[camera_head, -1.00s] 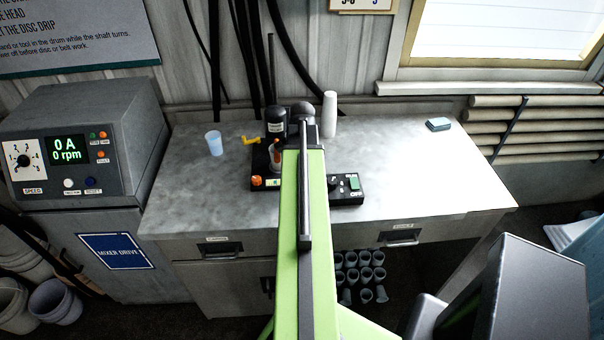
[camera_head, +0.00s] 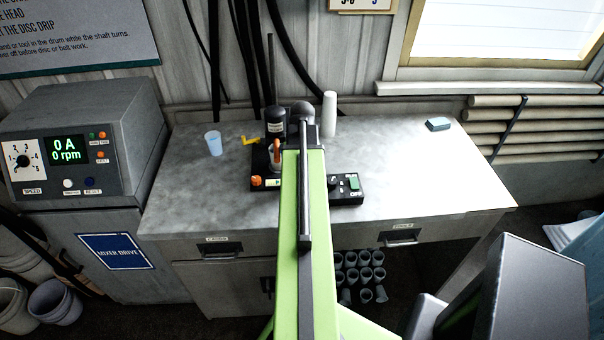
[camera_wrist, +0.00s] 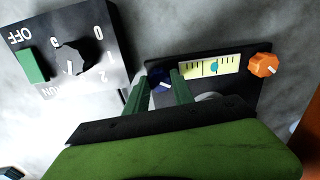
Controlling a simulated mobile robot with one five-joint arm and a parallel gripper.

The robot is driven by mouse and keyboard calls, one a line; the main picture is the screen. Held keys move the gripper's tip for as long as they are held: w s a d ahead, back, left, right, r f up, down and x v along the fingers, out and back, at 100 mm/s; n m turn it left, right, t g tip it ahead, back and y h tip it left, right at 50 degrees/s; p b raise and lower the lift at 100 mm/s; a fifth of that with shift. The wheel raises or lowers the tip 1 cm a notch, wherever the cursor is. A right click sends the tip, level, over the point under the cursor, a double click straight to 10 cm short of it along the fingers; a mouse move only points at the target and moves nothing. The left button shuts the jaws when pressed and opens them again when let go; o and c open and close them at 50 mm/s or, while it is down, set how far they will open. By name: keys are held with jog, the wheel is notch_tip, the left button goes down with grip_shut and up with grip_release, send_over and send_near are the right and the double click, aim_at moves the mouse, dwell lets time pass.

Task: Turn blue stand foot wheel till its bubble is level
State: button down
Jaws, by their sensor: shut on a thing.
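The blue foot wheel (camera_wrist: 160,80) is at the left end of the black stand base in the wrist view. My gripper (camera_wrist: 162,76) has its two green fingers on either side of the wheel, shut on it. The yellow bubble vial (camera_wrist: 196,68) lies just right of the wheel. Its teal bubble (camera_wrist: 214,68) sits near the middle of the scale, seemingly a little toward the orange wheel. The orange foot wheel (camera_wrist: 264,65) is at the right end and also shows in the head view (camera_head: 257,181). My arm hides the blue wheel and gripper in the head view.
A switch box (camera_wrist: 75,55) with a green button and a black knob is left of my fingers in the wrist view. On the bench (camera_head: 420,180) stand a blue cup (camera_head: 214,143) and white stacked cups (camera_head: 329,115). The bench's right side is mostly clear.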

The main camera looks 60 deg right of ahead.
jog(key=n, duration=0.4)
jog(key=shift+s+n, duration=0.1)
jog(key=shift+n, duration=2)
jog(key=c, duration=1.1)
grip_release()
jog(key=shift+r, duration=0.1)
notch_tip(320, 180, up, 17)
jog(key=p, duration=1.7)
